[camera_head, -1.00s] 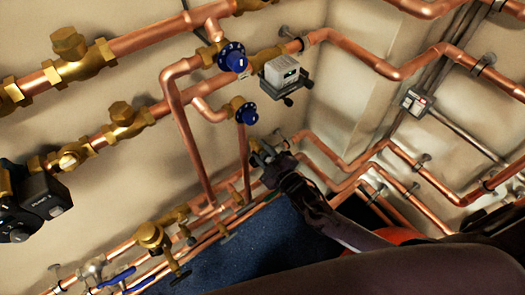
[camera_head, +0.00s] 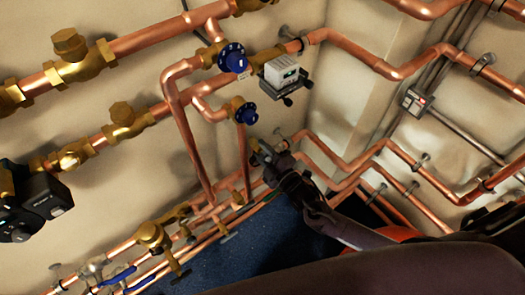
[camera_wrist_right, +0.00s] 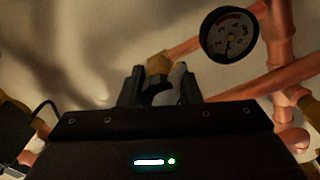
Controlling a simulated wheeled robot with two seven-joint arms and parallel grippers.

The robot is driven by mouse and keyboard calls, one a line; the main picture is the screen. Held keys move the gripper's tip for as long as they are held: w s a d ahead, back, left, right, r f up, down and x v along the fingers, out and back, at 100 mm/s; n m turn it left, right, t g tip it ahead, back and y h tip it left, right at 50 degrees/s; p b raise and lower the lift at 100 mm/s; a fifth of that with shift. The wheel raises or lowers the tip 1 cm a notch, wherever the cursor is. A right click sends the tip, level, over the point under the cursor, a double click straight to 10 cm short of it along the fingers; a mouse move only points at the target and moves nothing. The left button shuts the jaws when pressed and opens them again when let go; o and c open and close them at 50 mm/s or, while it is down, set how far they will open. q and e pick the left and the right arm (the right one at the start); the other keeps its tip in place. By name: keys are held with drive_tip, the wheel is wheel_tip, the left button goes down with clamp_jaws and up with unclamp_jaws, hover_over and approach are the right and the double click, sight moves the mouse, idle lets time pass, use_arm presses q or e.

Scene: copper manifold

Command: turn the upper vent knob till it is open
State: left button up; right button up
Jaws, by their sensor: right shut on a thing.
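My right gripper (camera_head: 266,154) is at the wall below the two blue dial knobs, in the middle of the head view. It is shut on a small brass piece, which I take to be the upper vent knob (camera_wrist_right: 158,65). In the right wrist view, the brass piece sits at the tips of the two dark fingers (camera_wrist_right: 158,88), with a pale grey part beside it. The fingers hide much of the knob, so I cannot tell how far it is turned. My left gripper is not in view.
The upper blue knob (camera_head: 232,57) and lower blue knob (camera_head: 246,112) are close above the gripper. A grey meter box (camera_head: 283,74) is to their right. Copper pipes (camera_head: 350,165) run close by. A round gauge (camera_wrist_right: 229,35) shows in the wrist view. Blue floor (camera_head: 250,245) lies below.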

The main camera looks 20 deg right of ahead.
sight(267, 158)
drive_tip(key=shift+f, duration=0.1)
drive_tip(key=o, duration=1)
drive_tip(key=shift+c, duration=0.2)
drive_tip(key=shift+s, duration=0.1)
drive_tip(key=v, duration=0.7)
drive_tip(key=shift+s+d, duration=0.15)
drive_tip(key=shift+s, duration=0.15)
